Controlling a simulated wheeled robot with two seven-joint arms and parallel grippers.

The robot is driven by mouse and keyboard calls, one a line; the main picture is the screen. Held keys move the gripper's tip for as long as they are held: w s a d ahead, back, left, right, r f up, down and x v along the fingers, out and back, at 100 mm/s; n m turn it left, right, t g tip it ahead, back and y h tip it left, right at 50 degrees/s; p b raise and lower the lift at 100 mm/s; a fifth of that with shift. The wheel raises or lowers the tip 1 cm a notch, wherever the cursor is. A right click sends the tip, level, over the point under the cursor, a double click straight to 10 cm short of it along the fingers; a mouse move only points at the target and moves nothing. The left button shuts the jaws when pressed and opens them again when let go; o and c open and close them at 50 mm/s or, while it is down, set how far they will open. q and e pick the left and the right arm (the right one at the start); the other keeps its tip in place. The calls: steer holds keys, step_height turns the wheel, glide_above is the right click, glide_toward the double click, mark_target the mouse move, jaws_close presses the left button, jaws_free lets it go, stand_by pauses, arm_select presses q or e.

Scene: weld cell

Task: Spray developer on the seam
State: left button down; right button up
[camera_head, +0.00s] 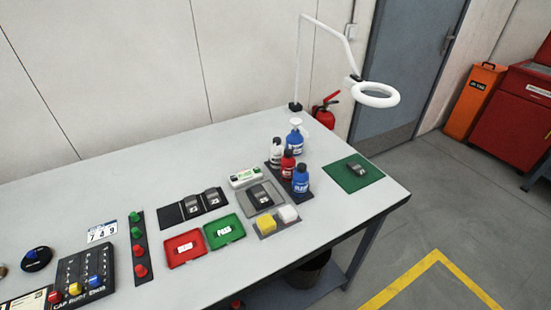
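Neither of my grippers is in view. A white bottle (276,153), a red bottle (288,166) and a blue bottle (300,181) stand upright in a row on a dark mat near the table's right part. Their labels are too small to read surely, so I cannot tell which is the developer. A grey metal part (260,197) lies on a grey pad left of the bottles. Another dark part (357,170) lies on a green mat (345,179) at the right. Two more parts (201,202) sit on a black mat. Their seams are too small to make out.
A ring lamp (376,95) overhangs the back right. Red (171,261) and green PASS (238,235) trays, yellow (266,225) and white (288,214) blocks lie in front. Table (340,215) is bare at front right.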

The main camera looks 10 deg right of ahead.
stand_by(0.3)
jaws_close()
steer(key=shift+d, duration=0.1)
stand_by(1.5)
